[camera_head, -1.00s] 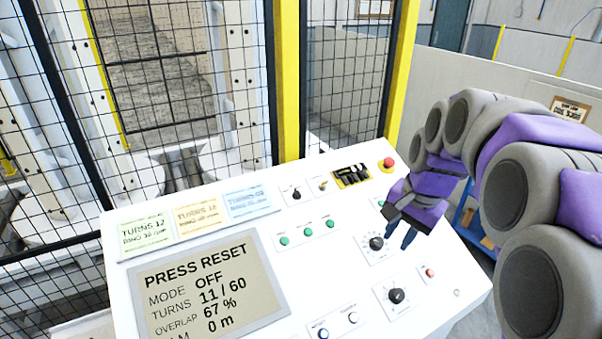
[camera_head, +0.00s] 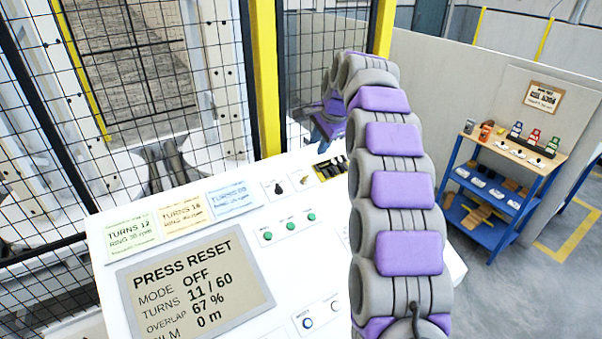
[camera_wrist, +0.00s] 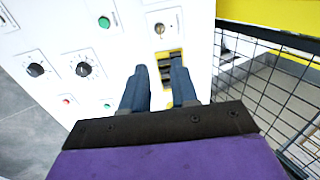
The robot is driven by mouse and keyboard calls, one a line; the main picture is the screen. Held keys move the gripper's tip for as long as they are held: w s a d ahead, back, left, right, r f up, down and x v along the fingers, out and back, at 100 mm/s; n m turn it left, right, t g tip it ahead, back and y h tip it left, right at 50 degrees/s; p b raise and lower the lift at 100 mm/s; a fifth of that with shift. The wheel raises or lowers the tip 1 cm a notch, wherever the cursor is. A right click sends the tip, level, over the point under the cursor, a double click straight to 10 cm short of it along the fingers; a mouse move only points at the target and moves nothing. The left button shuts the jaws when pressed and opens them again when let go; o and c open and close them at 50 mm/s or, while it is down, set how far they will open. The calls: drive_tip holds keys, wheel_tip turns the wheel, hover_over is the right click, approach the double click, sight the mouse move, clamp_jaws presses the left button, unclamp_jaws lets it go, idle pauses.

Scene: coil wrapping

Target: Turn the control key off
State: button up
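The white control panel (camera_head: 250,290) fills the lower middle of the head view. A small brass-coloured key switch (camera_head: 304,180) sits near its top edge, right of a black selector knob (camera_head: 278,187). The key switch also shows in the wrist view (camera_wrist: 160,29), beyond my fingertips. My gripper (camera_head: 324,130) is at the panel's far edge near the fence, partly hidden by my arm. In the wrist view my gripper (camera_wrist: 158,67) is open and empty, its two blue fingers apart over a yellow plate with black parts (camera_wrist: 170,67). The key's exact turn is too small to tell.
The panel display (camera_head: 195,285) reads PRESS RESET, MODE OFF. Green buttons (camera_head: 289,226) lie below the key switch. A mesh fence with a yellow post (camera_head: 265,80) stands behind the panel. A blue shelf (camera_head: 490,235) stands at the right. My arm hides the panel's right side.

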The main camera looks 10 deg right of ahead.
sight(305, 178)
drive_tip(key=x, duration=1.6)
drive_tip(key=shift+w+f, duration=0.1)
drive_tip(key=shift+f, duration=0.1)
drive_tip(key=shift+c, duration=0.3)
clamp_jaws()
